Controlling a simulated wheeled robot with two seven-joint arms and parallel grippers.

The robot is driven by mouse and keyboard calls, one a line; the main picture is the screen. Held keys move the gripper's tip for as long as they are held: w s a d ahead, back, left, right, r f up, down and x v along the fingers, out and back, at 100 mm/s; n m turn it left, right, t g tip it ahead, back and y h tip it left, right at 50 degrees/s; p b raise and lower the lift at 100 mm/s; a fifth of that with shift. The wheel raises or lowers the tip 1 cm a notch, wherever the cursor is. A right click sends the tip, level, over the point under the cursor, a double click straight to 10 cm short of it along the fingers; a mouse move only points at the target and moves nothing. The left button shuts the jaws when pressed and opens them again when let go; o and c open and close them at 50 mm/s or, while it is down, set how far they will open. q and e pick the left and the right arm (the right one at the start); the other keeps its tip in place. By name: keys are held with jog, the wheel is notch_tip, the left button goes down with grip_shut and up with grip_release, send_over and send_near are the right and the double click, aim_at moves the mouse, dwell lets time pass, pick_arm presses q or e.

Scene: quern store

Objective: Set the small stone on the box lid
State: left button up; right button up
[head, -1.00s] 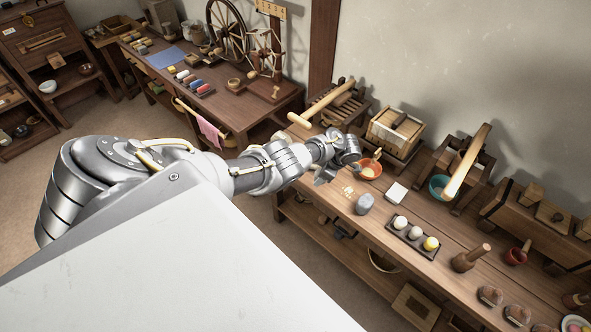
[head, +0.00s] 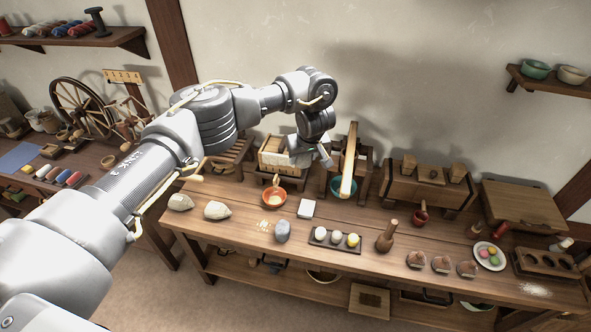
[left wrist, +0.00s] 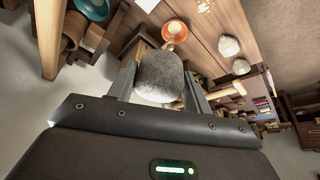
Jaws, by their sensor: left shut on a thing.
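My left gripper (head: 325,157) is raised over the back of the bench, behind and right of the orange bowl (head: 273,195). In the left wrist view it is shut on a rounded, speckled grey stone (left wrist: 160,76), held between the two fingers. In the head view I cannot make out the held stone. A second grey stone (head: 283,231) stands on the bench near its front edge. A wide wooden box with a flat, bare lid (head: 525,203) is at the back right of the bench. My right gripper is not in view.
A post-like wooden beam (head: 348,162) rises close to the right of my left gripper, with a green bowl (head: 338,190) by its foot. A wooden chest (head: 420,182) with blocks on top stands between there and the lidded box.

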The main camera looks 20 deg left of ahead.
pick_arm(q)
jog(key=s+a+r+m+t+h, duration=0.1)
jog(key=s+r+m+h, duration=0.2)
jog(key=s, duration=0.4)
jog(key=s+a+r+m, duration=0.1)
jog(key=s+r+m, duration=0.3)
jog(key=s+m, duration=0.2)
jog(key=s+a+f+m+h+b, duration=0.1)
jog(key=s+a+f+m+b, duration=0.2)
jog(key=s+f+b, duration=0.7)
jog(key=shift+s+a+f+g+h, duration=0.35)
jog(key=shift+a+f, duration=0.35)
jog(key=shift+a, duration=0.4)
